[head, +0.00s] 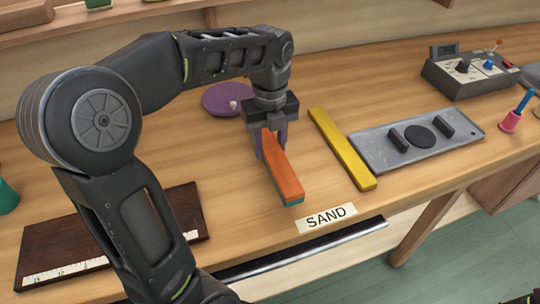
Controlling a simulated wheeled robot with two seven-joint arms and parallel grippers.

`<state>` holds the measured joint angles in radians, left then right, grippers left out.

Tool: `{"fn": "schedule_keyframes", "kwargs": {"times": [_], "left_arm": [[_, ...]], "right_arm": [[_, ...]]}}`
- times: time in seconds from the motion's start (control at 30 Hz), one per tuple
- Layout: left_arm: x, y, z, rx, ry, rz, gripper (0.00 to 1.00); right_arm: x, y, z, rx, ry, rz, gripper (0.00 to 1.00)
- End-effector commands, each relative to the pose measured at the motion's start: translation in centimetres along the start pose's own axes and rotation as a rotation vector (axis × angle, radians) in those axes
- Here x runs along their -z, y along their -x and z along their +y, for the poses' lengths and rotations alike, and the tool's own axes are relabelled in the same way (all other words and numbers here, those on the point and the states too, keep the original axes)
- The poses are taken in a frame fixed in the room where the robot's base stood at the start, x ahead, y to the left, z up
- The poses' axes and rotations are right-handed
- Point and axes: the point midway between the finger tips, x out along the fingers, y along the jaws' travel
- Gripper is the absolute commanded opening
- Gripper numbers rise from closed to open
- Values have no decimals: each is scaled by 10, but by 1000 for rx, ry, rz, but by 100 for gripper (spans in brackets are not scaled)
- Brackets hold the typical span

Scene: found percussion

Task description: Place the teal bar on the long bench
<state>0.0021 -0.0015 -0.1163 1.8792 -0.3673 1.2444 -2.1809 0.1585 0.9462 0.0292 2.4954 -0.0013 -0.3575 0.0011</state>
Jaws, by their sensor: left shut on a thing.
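My left gripper (271,140) points down over the long wooden bench (225,240), shut on a long bar. The bar's top face is orange (285,178), and a teal edge (295,202) shows under its near end. I cannot tell whether this is one two-coloured bar or an orange piece lying on the teal bar. The bar points toward the front edge, just behind a "SAND" label (326,217). The gripper hides its far end, and I cannot tell whether its underside touches the bench.
A yellow bar (341,148) lies close to the right, then a grey metal plate (440,137) with black pieces. A purple disc (222,98) is behind the gripper. A dark board with a ruler (178,215) lies at left. A control box (470,75) stands at back right.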

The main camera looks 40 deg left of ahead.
Motion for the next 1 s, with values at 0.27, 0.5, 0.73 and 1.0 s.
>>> {"fn": "schedule_keyframes", "kwargs": {"times": [0.27,0.5,0.73,1.0], "left_arm": [[0,0,0,2,0,-1,0],[0,-28,0,0,0,0,0],[0,-37,0,3,0,-2,0],[0,-41,0,2,0,-1,41]], "right_arm": [[0,0,0,0,0,0,0],[0,0,0,0,0,0,0],[0,0,0,0,0,0,0],[0,-3,1,0,0,0,0]]}}
